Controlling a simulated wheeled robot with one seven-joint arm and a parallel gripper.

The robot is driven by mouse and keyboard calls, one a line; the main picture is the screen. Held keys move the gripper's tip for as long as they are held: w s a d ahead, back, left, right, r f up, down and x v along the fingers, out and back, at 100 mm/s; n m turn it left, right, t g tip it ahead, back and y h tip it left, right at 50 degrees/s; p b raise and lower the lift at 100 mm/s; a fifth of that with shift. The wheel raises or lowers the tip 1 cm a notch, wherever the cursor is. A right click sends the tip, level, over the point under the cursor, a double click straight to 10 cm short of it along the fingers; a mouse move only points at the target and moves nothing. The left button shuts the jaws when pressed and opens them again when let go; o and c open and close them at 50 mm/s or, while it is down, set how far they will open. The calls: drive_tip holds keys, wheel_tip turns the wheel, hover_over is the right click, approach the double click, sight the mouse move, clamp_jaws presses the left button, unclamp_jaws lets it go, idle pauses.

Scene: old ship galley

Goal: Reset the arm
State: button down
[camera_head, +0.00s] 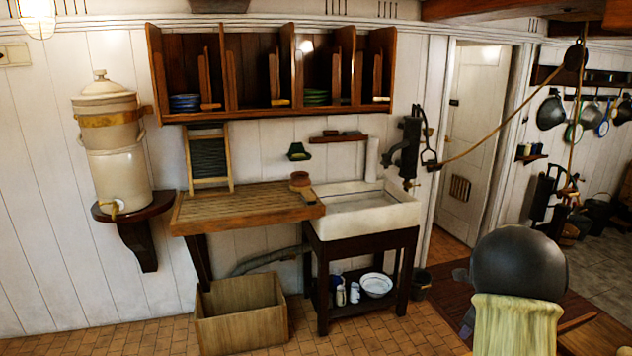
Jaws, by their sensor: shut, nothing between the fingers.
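My gripper is not in view. At the lower right, a large dark grey rounded shape (518,263) sits above a pale yellow-green piece (516,325), close to the camera. I cannot tell whether these belong to my arm. No fingers show on them, and they hide part of the floor.
A white sink (375,218) on a dark stand, a wooden drainboard (240,207) and an open wooden crate (241,318) line the wall. A stoneware water container (115,165) sits on a bracket shelf. A dish rack (270,70) hangs above. Tiled floor (395,330) in front is clear.

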drive_tip(key=s+a+f+n+b, duration=0.1)
drive_tip(key=s+a+n+b, duration=0.1)
drive_tip(key=s+a+n, duration=0.8)
drive_tip(key=s+a+f+n+h+b, duration=0.1)
drive_tip(key=s+a+f+n+b, duration=0.1)
drive_tip(key=s+a+n, duration=0.8)
drive_tip(key=a+n+b, duration=0.1)
drive_tip(key=a+n, duration=0.1)
drive_tip(key=n, duration=0.5)
drive_tip(key=shift+s+f, duration=0.3)
drive_tip(key=shift+a, duration=0.1)
